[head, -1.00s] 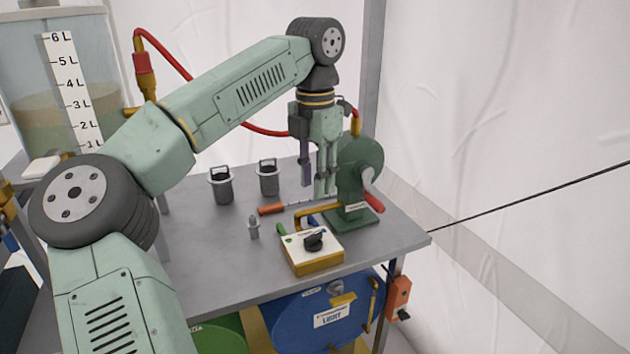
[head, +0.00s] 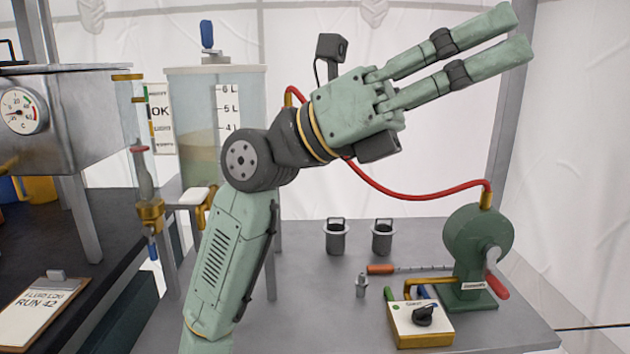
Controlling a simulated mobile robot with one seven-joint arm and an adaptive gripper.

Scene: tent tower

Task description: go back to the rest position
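My gripper (head: 522,38) is raised in the upper right of the head view, well above the grey table. Its two long green fingers point up and to the right. They are apart, with a gap between them and nothing in it. My arm is folded upward in the middle of the view, and it hides part of the tank and the table's left side.
A tank (head: 195,120) stands behind. A clipboard (head: 35,310) lies at left.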

